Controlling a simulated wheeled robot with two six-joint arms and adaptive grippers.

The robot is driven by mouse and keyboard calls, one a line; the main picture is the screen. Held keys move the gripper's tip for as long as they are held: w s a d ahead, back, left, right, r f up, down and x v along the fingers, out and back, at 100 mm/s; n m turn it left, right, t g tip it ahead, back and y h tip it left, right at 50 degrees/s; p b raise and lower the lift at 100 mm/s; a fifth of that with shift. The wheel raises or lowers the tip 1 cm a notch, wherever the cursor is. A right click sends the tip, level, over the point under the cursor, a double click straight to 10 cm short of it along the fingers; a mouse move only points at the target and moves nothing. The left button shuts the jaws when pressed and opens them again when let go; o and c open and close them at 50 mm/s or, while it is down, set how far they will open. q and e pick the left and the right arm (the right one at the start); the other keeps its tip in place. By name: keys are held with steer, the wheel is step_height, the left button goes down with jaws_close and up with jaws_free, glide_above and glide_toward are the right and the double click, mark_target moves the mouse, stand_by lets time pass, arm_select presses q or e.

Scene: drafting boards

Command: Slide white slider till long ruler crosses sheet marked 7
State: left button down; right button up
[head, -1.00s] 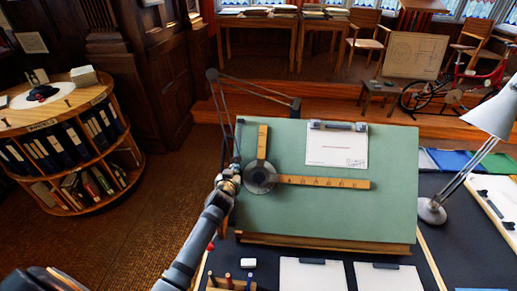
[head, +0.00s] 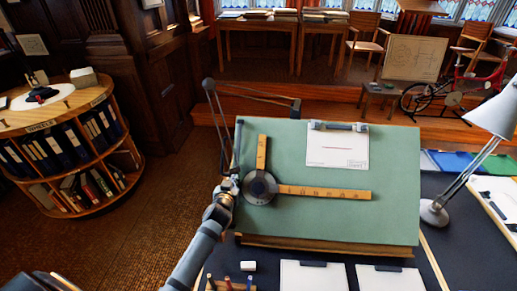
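The green drafting board (head: 330,225) stands tilted in front of me. On its left part is a round dark drafting head (head: 260,190) with a long wooden ruler (head: 325,192) reaching right and a short ruler (head: 262,152) pointing up. A white sheet (head: 337,155) with a thin red line is held at the top of the board; the long ruler lies below it, apart from it. I cannot read a 7 on it. My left gripper (head: 230,187) is at the board's left edge, just left of the head; its fingers are too small to read. I cannot make out the white slider there.
Two clipped white sheets, a left one (head: 313,276) and a right one (head: 388,277), lie on the dark desk before the board. A white block (head: 248,266) lies nearby. A desk lamp (head: 435,212) stands right of the board.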

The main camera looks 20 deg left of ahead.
arm_select(q)
steer(key=shift+s+d+f+b, duration=0.15)
steer(key=shift+s+f+b, duration=0.2)
steer(key=shift+s+f, duration=0.35)
stand_by(0.6)
steer(key=shift+w, duration=0.1)
steer(key=shift+w+r+p, duration=0.2)
steer(key=shift+r+p, duration=0.1)
steer(key=shift+r, duration=0.05)
steer(key=shift+w+r, duration=0.1)
steer(key=shift+w, duration=0.2)
steer(key=shift+r+p, duration=0.2)
steer(key=shift+p, duration=0.25)
steer(key=s+d+r+p, duration=0.1)
steer(key=s+r+p, duration=0.3)
steer(key=shift+s+r, duration=0.25)
steer(key=shift+s, duration=0.1)
